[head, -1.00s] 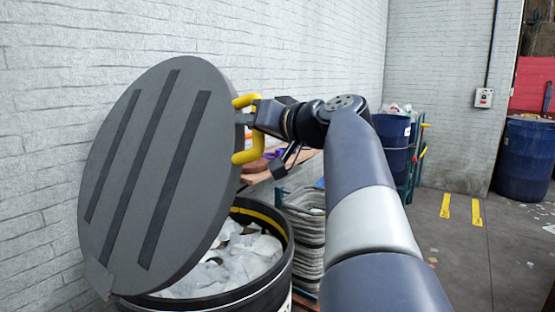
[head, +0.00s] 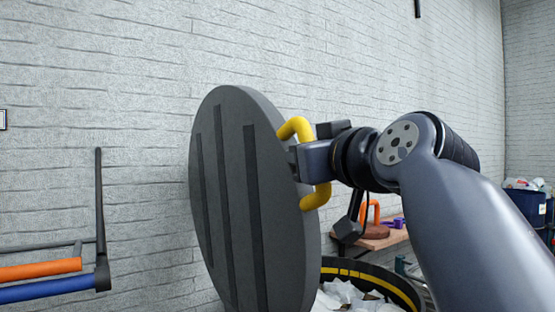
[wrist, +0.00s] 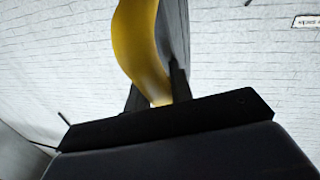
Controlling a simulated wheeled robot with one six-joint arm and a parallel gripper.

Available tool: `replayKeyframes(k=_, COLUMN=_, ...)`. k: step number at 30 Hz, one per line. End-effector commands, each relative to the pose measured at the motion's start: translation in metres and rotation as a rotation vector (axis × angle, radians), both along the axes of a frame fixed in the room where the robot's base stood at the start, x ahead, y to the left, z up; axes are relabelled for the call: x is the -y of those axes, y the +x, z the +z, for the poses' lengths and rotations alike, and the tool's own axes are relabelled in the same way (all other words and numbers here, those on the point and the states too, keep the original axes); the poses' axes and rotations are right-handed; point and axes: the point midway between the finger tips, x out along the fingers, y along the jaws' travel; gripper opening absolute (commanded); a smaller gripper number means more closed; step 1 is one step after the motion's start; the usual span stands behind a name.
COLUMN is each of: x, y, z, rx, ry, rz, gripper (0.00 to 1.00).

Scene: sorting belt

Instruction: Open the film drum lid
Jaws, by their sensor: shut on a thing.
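The film drum lid (head: 230,200) is a round dark grey disc with darker strips across its face. It stands raised, close to upright, above the drum (head: 390,283). The drum's open top shows a black rim with a yellow band and pale film (head: 345,297) inside. A yellow handle (head: 318,196) sits on the lid's right side. My gripper (head: 298,162) is shut on this handle. In the wrist view the yellow handle (wrist: 138,45) runs down between the fingers (wrist: 155,98). The lid's lower edge and hinge are out of view.
A white brick wall (head: 120,100) stands close behind the lid. A rack with orange and blue bars (head: 45,280) is at the left. A wooden shelf (head: 385,238) with an orange-handled item is behind my arm. A blue bin (head: 527,206) stands at the far right.

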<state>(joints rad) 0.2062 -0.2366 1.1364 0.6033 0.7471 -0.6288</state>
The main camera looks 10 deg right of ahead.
Motion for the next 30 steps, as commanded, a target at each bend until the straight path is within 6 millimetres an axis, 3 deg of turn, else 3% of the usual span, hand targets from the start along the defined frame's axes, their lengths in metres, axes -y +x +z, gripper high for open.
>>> replayKeyframes(k=13, x=-0.0013, y=-0.0005, z=-0.0001, rx=0.005, ry=-0.009, rz=-0.002, gripper=0.00)
replayKeyframes(k=14, x=-0.0014, y=-0.0004, z=-0.0001, rx=0.004, ry=-0.009, rz=-0.001, gripper=0.23)
replayKeyframes(k=21, x=-0.0013, y=-0.0001, z=-0.0007, rx=0.003, ry=-0.009, rz=-0.001, gripper=0.43)
replayKeyframes(k=30, x=-0.0014, y=-0.0002, z=-0.0011, rx=0.002, ry=-0.008, rz=0.000, gripper=0.43)
